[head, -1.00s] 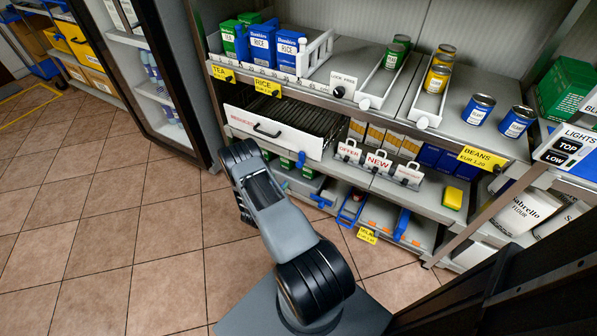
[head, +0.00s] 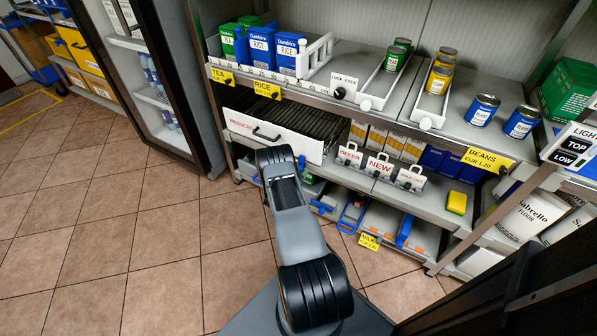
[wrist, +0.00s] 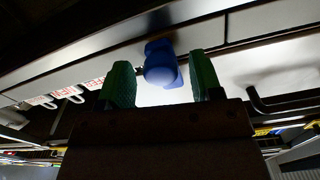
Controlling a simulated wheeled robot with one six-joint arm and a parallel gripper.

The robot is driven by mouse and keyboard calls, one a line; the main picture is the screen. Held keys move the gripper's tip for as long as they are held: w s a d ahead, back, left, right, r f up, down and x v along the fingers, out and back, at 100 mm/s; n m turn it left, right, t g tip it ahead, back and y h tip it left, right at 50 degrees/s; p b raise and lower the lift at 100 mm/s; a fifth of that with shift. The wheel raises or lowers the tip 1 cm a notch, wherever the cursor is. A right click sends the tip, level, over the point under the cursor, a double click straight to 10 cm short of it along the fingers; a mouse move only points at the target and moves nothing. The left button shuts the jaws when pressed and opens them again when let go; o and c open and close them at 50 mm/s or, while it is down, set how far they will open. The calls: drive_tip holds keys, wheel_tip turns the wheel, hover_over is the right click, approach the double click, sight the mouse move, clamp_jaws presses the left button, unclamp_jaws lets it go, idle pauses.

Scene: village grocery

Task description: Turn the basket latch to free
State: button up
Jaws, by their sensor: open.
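The basket is the white-fronted wire drawer (head: 305,145) marked REDUCED, under the top shelf in the head view. Its black bar handle (head: 266,134) also shows at the right in the wrist view (wrist: 258,102). A blue rounded knob (wrist: 160,62), apparently the latch, sits at the rail edge in the wrist view. My gripper (wrist: 161,82) is open, with one green finger on each side of this knob. I cannot tell whether the fingers touch it. In the head view my arm hides the gripper and the knob.
White sign clips (head: 378,166) hang along the shelf edge right of the basket. Blue-handled parts (head: 352,213) and a yellow-topped sponge (head: 457,202) are lower down. A glass-door cabinet (head: 155,90) stands left. The tiled floor (head: 90,220) is clear.

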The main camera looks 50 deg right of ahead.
drive_tip(key=shift+w+d, duration=0.1)
drive_tip(key=shift+d, duration=0.25)
